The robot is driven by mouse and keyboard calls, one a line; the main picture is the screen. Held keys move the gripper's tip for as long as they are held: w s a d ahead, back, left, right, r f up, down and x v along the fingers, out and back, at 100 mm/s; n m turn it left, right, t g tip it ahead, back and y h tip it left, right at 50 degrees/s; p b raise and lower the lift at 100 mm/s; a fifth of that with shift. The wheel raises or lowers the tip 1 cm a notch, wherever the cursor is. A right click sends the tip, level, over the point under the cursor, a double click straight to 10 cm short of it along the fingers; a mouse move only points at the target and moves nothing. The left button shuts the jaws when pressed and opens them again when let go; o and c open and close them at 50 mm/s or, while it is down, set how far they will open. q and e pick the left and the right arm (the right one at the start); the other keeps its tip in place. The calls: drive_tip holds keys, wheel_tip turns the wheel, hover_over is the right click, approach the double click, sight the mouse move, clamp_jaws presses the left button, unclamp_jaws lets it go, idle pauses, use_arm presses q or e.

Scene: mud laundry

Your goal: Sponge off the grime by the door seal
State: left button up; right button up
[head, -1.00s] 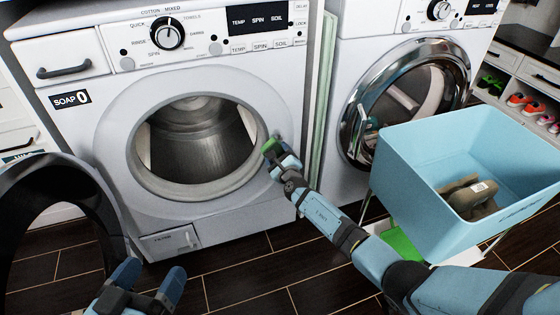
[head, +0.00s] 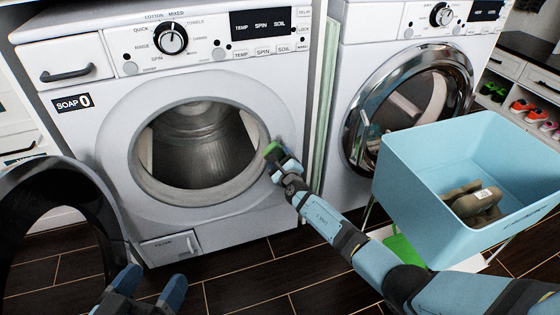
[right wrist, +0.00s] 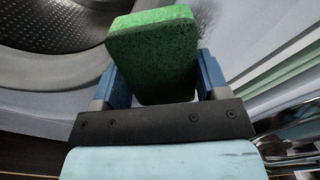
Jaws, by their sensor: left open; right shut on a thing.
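The green sponge (head: 272,151) is held in my right gripper (head: 280,163), at the right side of the left washer's door seal (head: 262,172). In the right wrist view, the sponge (right wrist: 152,45) stands upright between the two blue fingers of my right gripper (right wrist: 155,85). A faint dark smudge of grime (right wrist: 208,30) shows on the white front just right of the sponge. I cannot tell whether the sponge touches the surface. My left gripper (head: 146,290) is open and empty at the lower left, in front of the washer.
The washer's round door (head: 22,190) hangs open at the left. A blue bin (head: 420,185) with brown shoes (head: 474,203) stands at the right, beside my right arm. A second machine with a chrome door (head: 362,92) is behind it.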

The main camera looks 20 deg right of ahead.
drive_tip(key=shift+w+b, duration=0.4)
drive_tip(key=shift+w, duration=0.15)
drive_tip(key=shift+r, duration=0.15)
